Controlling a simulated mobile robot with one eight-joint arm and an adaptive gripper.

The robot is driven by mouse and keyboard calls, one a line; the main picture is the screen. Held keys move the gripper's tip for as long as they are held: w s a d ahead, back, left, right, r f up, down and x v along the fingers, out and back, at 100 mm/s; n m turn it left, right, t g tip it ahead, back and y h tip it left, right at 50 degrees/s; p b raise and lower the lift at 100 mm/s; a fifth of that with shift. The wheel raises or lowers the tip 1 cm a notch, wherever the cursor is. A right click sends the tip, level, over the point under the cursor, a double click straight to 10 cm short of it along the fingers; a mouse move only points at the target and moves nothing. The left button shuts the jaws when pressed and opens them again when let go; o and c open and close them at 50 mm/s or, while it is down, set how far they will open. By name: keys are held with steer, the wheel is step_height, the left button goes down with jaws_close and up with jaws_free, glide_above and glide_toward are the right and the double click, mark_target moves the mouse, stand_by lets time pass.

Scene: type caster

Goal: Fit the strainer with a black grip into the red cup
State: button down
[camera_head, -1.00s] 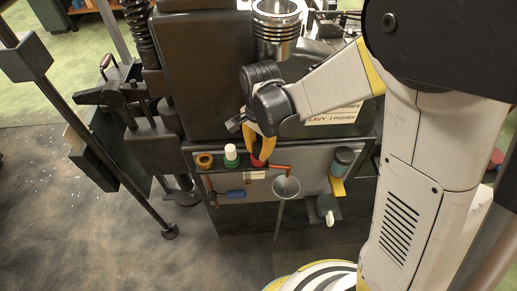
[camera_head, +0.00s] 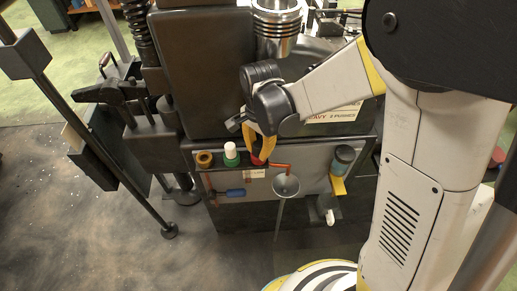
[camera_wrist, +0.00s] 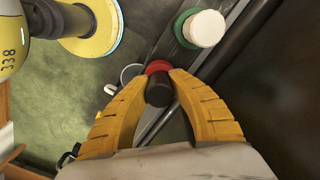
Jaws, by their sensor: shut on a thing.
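My gripper (camera_head: 261,154) points down at the ledge on the dark machine's front, with its yellow fingers closed together. In the wrist view, my gripper (camera_wrist: 159,82) has its fingers either side of a black grip (camera_wrist: 159,94) and is shut on it. The red cup (camera_wrist: 158,67) shows as a red rim just beyond the grip. In the head view the red cup (camera_head: 257,160) sits right below the fingertips, partly hidden by them. The strainer's mesh end is hidden, so I cannot tell whether it is inside the cup or above it.
A green cup with a white top (camera_head: 231,154) stands close left, and a copper ring (camera_head: 204,158) beyond it. A grey funnel (camera_head: 286,186) hangs in front. A teal-topped jar (camera_head: 344,155) is at right. A blue-handled tool (camera_head: 236,193) hangs on the panel.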

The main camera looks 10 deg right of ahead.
steer(key=c, duration=1.2)
jaws_free()
steer(key=shift+r, duration=0.1)
step_height(320, 180, up, 7)
steer(key=shift+d+r, duration=0.25)
steer(key=shift+r, duration=0.1)
steer(key=s+d+r+n+t, duration=0.7)
steer(key=s+d+r+n, duration=0.1)
steer(key=d, duration=0.5)
steer(key=s+n, duration=0.1)
steer(key=s, duration=0.1)
steer(key=shift+s+r+n, duration=0.3)
steer(key=shift+s+n, duration=0.1)
